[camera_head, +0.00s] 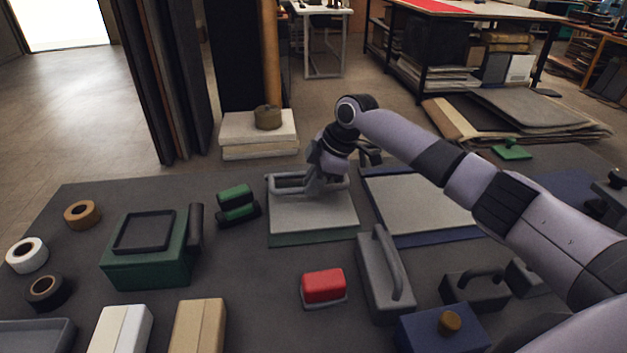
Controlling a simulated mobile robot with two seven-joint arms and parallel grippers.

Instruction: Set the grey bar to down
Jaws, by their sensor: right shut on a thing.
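The grey bar (290,186) is a looped bar at the back edge of a light grey board (312,215) with a green base, in the middle of the table. My right gripper (326,180) reaches in from the right, over the board's back right part, and is shut on the grey bar. Its fingertips and the right part of the bar are partly hidden by the gripper itself. I cannot tell exactly how far the bar is tilted. My left gripper is not in view.
A blue-edged board (420,203) lies right of it, under my arm. In front stand a grey block with a raised handle (379,280) and a red block (323,286). Green blocks (237,203) and a green box (150,268) are left. Bare table lies in front of the board.

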